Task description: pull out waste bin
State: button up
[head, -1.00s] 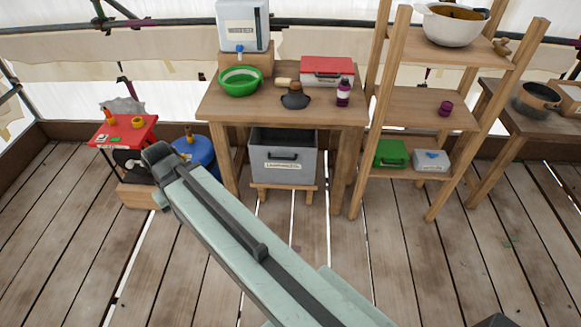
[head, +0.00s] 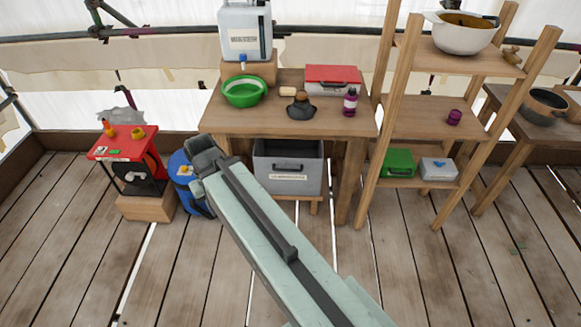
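The waste bin looks to be the grey box (head: 307,176) with a dark front handle and a white label. It sits under the wooden table, on a low wooden stand, between the table legs. My arm crosses its lower left part and hides it. My gripper (head: 197,172) is at the far end of my pale green arm, left of the bin and in front of the table's left leg, apart from the bin's handle in the picture. Its fingers are not clear enough to tell their state.
The wooden table (head: 230,122) carries a green bowl, a red-lidded box and a purple bottle. A blue canister (head: 181,170) and a red stand (head: 127,146) are at left. A wooden shelf (head: 415,112) stands at right. The plank floor in front is clear.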

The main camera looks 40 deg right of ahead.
aim_at(294, 167)
jog(key=i, duration=0.85)
jog(key=u, duration=0.05)
